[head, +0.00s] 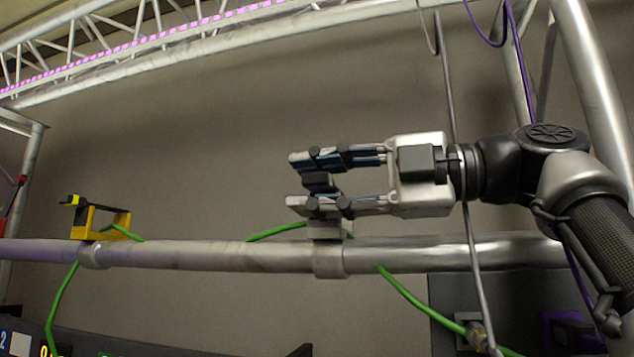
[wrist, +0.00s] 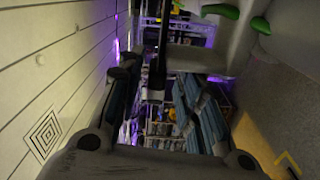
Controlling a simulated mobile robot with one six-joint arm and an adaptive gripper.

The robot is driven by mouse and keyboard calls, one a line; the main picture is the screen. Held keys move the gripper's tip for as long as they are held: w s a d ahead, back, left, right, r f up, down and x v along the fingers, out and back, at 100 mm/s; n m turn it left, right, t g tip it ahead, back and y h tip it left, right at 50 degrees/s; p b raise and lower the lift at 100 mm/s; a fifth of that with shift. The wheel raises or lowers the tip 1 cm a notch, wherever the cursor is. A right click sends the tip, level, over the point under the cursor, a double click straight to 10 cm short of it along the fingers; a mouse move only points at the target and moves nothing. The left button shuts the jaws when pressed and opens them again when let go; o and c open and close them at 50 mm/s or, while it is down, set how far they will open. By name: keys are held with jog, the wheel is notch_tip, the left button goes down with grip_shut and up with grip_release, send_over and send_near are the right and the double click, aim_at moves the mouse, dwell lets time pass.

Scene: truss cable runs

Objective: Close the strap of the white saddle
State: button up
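The white saddle (head: 328,231) sits on top of the horizontal truss tube, partly hidden behind my lower finger. It seems to show as a pale block in the wrist view (wrist: 195,60). My gripper (head: 296,182) reaches in from the right above it, with its two fingers apart, one over the other. A dark block (head: 320,182) shows between the fingers; I cannot tell whether it is the strap's end or touches them. In the wrist view a dark upright strip (wrist: 160,50) lies between the parted fingers (wrist: 158,90). The strap's position is not clear.
The truss tube (head: 200,255) crosses the whole head view. A yellow saddle (head: 83,221) with a black-tipped arm stands on it at left. A green cable (head: 400,290) runs along and below the tube. A thin grey pole (head: 462,200) stands by my wrist.

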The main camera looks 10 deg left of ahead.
jog(key=shift+s, duration=0.1)
jog(key=d, duration=0.3)
jog(key=s+d, duration=0.1)
jog(key=d, duration=0.3)
jog(key=shift+s+d, duration=0.2)
dwell(0.4)
